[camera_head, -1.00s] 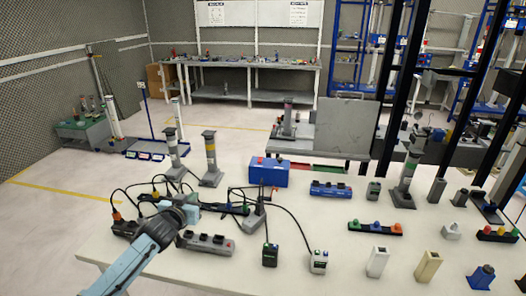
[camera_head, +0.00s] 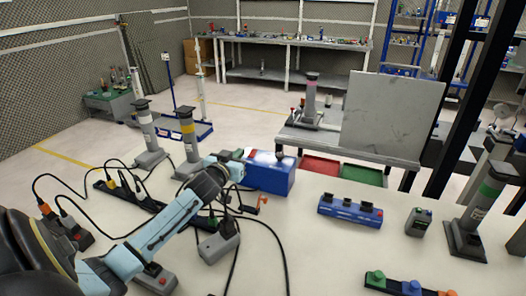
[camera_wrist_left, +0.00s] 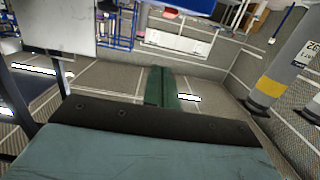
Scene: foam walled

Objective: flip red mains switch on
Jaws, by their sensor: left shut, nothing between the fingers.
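A blue box (camera_head: 268,178) stands on the white table, with a small red patch (camera_head: 251,153) on its top left and an orange-red lever-like part (camera_head: 262,204) at its lower front. Which of these is the mains switch I cannot tell. My left gripper (camera_head: 232,166) is by the box's left end, shut and empty; contact is unclear. Its teal fingers (camera_wrist_left: 161,88) are together in the left wrist view, and a blue surface (camera_wrist_left: 190,4) shows at the top edge there. A grey power strip with a red button (camera_head: 156,279) is partly behind my left arm. My right gripper is not in view.
Grey posts (camera_head: 148,135) with black tops stand left of the box. Black cables loop over the table around a grey adapter box (camera_head: 218,243). A blue power strip (camera_head: 349,210) lies to the right. A grey panel (camera_head: 391,117) stands beyond.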

